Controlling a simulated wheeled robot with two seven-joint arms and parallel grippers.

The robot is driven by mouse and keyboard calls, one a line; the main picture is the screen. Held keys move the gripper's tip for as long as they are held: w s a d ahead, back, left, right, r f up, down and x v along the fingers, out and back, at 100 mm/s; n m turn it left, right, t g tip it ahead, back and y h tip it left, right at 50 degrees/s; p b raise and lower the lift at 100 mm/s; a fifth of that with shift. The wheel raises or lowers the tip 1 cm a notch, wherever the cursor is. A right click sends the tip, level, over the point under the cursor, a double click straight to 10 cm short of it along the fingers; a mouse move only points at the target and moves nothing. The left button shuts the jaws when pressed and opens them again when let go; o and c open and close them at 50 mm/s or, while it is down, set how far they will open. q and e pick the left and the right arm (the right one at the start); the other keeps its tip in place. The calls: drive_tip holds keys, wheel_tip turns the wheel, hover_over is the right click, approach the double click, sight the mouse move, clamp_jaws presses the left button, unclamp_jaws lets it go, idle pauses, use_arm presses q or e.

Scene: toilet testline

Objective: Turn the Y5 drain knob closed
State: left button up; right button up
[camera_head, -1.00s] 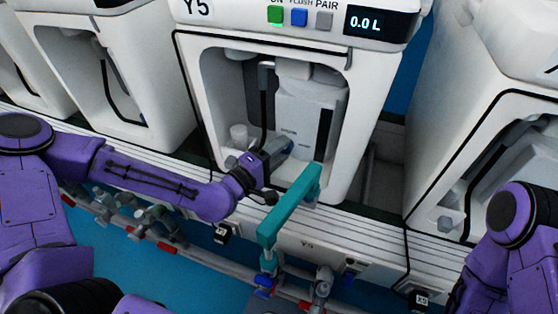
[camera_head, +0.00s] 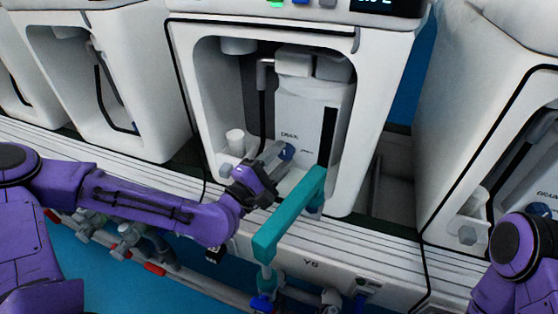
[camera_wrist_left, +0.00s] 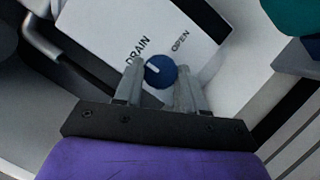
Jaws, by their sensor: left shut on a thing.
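The blue drain knob (camera_head: 287,152) sits on the white panel inside the Y5 unit (camera_head: 383,70). It also shows in the left wrist view (camera_wrist_left: 160,72), with a short white mark on its face and the words DRAIN and OPEN beside it. My left gripper (camera_head: 276,152) reaches into the unit's opening. In the left wrist view its two grey fingers (camera_wrist_left: 158,88) stand on either side of the knob, shut on it. My right gripper is out of view; only part of my right arm shows at the lower right.
A teal bar (camera_head: 290,215) juts out just right of my left gripper. A white cup (camera_head: 236,142) stands inside the opening to the left. Pipes with valves (camera_head: 150,255) run below the ledge. Similar units stand on both sides.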

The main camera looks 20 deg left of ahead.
use_arm(q)
drive_tip(key=o, duration=1.1)
drive_tip(key=shift+s+a, duration=0.1)
drive_tip(key=shift+s, duration=0.15)
drive_tip(key=p+v, duration=0.8)
drive_tip(key=v, duration=0.2)
drive_tip(key=shift+f, duration=0.1)
